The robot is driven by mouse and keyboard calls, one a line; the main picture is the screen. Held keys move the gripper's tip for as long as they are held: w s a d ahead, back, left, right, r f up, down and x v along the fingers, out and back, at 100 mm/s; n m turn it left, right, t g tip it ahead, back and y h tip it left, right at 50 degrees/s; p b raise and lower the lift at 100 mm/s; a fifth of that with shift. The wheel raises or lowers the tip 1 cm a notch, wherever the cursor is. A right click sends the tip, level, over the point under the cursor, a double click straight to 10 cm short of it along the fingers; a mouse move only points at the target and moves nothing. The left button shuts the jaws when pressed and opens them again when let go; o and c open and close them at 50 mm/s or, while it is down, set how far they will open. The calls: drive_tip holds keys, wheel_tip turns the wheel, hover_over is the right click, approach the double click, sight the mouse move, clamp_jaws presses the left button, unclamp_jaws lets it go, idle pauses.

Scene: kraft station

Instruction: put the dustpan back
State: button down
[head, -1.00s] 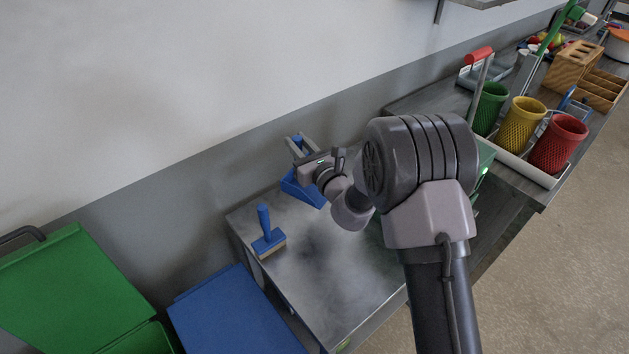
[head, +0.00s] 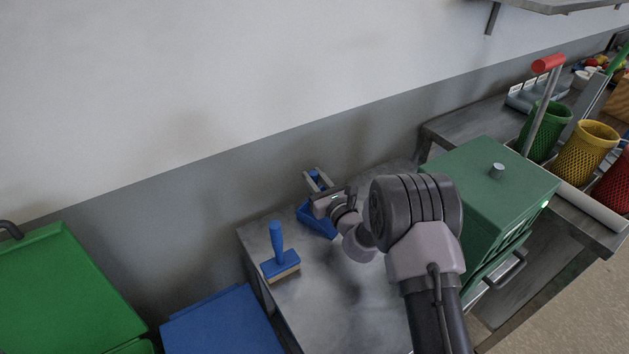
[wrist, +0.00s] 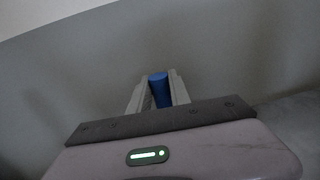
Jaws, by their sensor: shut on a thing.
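The blue dustpan (head: 316,220) is at the back of the grey metal table (head: 350,300), near the wall. My gripper (head: 317,180) is shut on its upright handle. In the wrist view the blue handle (wrist: 159,90) stands between the two grey fingers of my gripper (wrist: 158,95). The pan seems to be at the tabletop; I cannot tell whether it touches. My wrist hides part of its right side. A blue hand brush (head: 279,260) stands upright to the left of the dustpan, apart from it.
A green box with a knob on its lid (head: 490,190) stands to the right of my arm. Green (head: 65,290) and blue (head: 225,322) bins are at the lower left. Mesh cups, such as a yellow one (head: 588,150), are at the right. The wall is close behind the dustpan.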

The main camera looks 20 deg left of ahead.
drive_tip(key=shift+f, duration=0.15)
drive_tip(key=c, duration=1.2)
unclamp_jaws()
